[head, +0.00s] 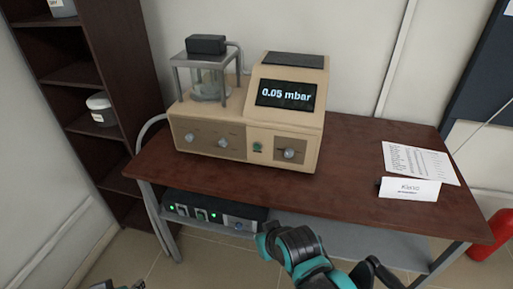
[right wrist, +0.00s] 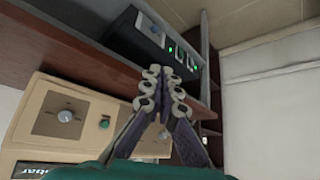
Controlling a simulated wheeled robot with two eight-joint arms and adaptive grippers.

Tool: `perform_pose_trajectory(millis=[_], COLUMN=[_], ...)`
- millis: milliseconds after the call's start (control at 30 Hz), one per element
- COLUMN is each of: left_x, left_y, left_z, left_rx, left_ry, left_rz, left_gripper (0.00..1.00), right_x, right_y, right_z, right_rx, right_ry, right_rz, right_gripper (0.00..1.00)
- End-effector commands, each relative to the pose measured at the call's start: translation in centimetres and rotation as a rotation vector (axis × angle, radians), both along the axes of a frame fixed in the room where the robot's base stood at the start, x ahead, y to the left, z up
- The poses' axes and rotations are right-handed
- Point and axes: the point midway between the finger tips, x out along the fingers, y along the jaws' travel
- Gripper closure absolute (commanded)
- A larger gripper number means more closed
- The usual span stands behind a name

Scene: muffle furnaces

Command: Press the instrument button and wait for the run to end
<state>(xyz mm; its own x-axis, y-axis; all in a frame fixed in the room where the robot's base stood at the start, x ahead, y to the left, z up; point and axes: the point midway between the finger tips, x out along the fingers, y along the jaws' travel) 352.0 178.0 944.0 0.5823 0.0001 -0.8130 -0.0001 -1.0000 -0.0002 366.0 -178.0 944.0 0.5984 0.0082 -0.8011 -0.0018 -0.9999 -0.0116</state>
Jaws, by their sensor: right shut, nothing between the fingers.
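The beige instrument (head: 245,115) stands on the brown table, and its display (head: 286,95) reads 0.05 mbar. A small green button (head: 257,147) sits on its front panel, left of a round knob (head: 288,154). The button also shows in the right wrist view (right wrist: 104,122), clear of the fingers. My right gripper (right wrist: 166,76) is shut and empty, in front of the instrument and apart from the button. In the head view my right arm shows at the lower middle, and its fingers are not clearly visible. Only a small part of my left gripper (head: 118,286) shows at the bottom edge.
A black box (head: 212,212) with green lights sits on the shelf below the table (head: 350,165). A dark shelf unit stands left; a red object (head: 490,240) is at the right edge.

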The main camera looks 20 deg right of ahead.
Motion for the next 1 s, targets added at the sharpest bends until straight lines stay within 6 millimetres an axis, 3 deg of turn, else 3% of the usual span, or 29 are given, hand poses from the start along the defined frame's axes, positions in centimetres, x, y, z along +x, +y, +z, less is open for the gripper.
perform_pose_trajectory(millis=[300, 600, 800, 1000], left_x=[0.0, 0.0, 0.0, 0.0], left_y=[0.0, 0.0, 0.0, 0.0], left_z=[3.8, 7.1, 9.1, 10.3], left_rx=[0.000, 0.000, 0.000, 0.000], left_ry=[0.000, 0.000, 0.000, 0.000], left_rz=[0.000, 0.000, 0.000, 0.000], left_gripper=[0.52, 0.52, 0.52, 0.52], right_x=[8.5, 16.0, 19.7, 21.6], right_y=[-0.4, -1.9, -3.3, -4.4], right_z=[3.4, 4.4, 4.1, 3.5], right_rx=[0.062, 0.117, 0.146, 0.166], right_ry=[-0.124, -0.260, -0.346, -0.406], right_rz=[-0.024, -0.064, -0.094, -0.119], right_gripper=[1.00, 1.00, 1.00, 1.00])
